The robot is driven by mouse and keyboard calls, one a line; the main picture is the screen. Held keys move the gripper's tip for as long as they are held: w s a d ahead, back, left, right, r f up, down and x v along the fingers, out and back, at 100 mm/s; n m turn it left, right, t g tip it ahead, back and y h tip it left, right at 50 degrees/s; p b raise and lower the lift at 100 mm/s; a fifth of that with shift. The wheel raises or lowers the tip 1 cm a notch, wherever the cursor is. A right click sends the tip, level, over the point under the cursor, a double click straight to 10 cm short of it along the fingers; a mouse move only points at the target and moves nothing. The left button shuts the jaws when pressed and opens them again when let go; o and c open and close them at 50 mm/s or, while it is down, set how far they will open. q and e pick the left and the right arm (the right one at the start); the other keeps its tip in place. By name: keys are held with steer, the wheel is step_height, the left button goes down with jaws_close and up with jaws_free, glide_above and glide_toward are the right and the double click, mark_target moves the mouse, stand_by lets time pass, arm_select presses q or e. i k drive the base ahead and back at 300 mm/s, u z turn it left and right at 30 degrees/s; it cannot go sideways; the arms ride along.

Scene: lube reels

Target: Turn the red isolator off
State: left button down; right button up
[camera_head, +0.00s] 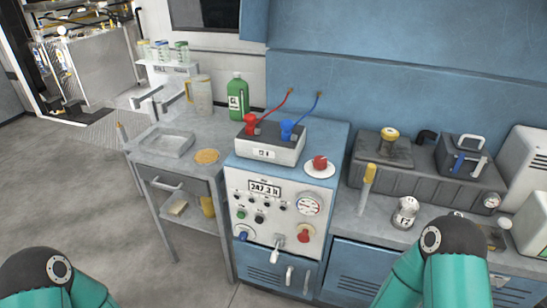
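A red rotary knob on a round white plate (320,164) sits on top of the blue cabinet and looks like the red isolator; its on or off position is too small to read. My left and right arms show at the bottom left and bottom right corners. Neither gripper is in the picture, and both visible arm parts are apart from the cabinet.
A yellow-handled tool (367,186) and a white canister (405,212) stand to the right. A steel bench (170,165) is left. Floor at front left is clear.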

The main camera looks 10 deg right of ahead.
mark_target(320, 162)
steer(key=u, duration=0.1)
steer(key=i, duration=0.25)
steer(key=u, duration=2.15)
steer(key=k, duration=1.35)
steer(key=u, duration=1.95)
steer(key=i, duration=0.1)
steer(key=z, duration=3.45)
steer(key=i, duration=1)
steer(key=u, duration=0.1)
